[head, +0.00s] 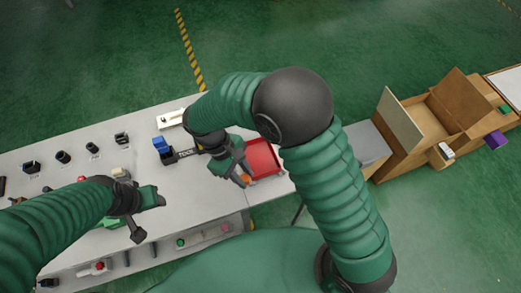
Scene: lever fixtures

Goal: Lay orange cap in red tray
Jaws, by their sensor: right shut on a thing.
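The orange cap (245,179) is small and shows at the fingertips of my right gripper (241,173). My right gripper is shut on it, and the fingers hide part of it. The red tray (264,156) lies on the right end of the grey table, just right of the gripper. The cap is at the tray's left front edge; I cannot tell its height above it. My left gripper (146,214) is over the table's left half, away from the cap and tray. Its jaws are too unclear to read.
A blue-topped lever fixture (162,147) stands left of the tray. Several black fixtures (63,157) line the table's back left. A lower shelf (205,237) runs along the front. An open cardboard box (440,108) stands farther right.

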